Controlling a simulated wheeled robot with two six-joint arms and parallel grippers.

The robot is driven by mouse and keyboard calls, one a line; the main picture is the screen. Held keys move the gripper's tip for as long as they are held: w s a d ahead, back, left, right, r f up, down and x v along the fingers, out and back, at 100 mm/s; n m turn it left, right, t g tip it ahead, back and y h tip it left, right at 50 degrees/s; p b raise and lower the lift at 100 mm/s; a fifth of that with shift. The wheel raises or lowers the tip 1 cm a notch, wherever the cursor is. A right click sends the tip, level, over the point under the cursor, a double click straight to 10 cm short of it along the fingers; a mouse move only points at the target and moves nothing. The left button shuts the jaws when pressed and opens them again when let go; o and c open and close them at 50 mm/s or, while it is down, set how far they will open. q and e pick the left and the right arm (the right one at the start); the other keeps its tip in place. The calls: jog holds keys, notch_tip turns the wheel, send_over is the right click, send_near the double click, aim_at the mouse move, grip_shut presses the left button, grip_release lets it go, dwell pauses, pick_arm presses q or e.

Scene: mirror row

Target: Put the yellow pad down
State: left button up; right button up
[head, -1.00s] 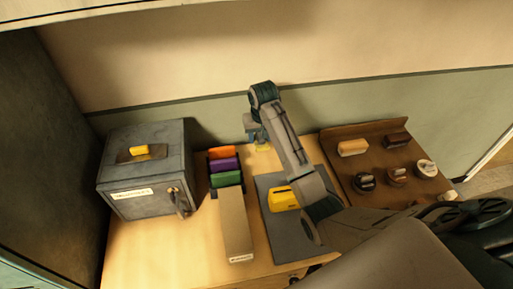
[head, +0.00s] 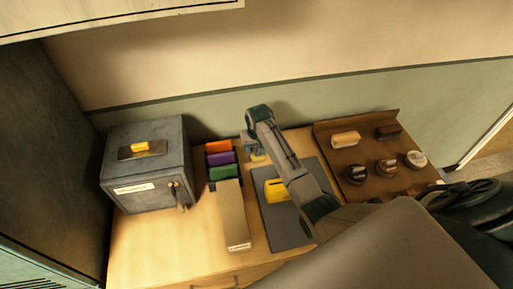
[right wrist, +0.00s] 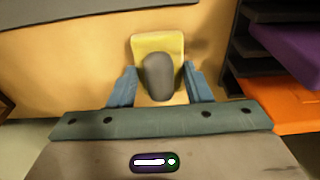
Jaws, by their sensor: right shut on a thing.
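My right gripper (head: 255,151) reaches over the back of the wooden table, beyond the dark grey mat (head: 295,236). It is shut on the yellow pad (head: 258,157), of which only a small part shows below the fingers. In the right wrist view, the gripper's blue fingers (right wrist: 161,82) close on the dark rounded grip of the pad, and its yellow body (right wrist: 158,44) shows beyond. I cannot tell whether the pad touches the table. My left gripper is not in view.
A yellow slotted thing (head: 276,189) lies on the mat. Left of it stand a long tan box (head: 232,215) and a rack with orange, purple and green pads (head: 222,158). A grey safe (head: 145,185) stands further left. A brown tray (head: 375,145) with several knobs and blocks is right.

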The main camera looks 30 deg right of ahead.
jog(key=shift+f, duration=0.15)
jog(key=o, duration=1)
jog(key=shift+w, duration=0.1)
jog(key=r+b, duration=0.1)
jog(key=r, duration=0.3)
jog(key=s+r+b, duration=0.1)
jog(key=r+b, duration=0.1)
jog(key=r, duration=0.2)
jog(key=r+b, duration=0.1)
jog(key=r, duration=0.3)
jog(key=shift+s+a+r, duration=0.1)
jog(key=shift+s+a, duration=0.1)
jog(key=shift+s, duration=0.2)
jog(key=shift+s, duration=0.1)
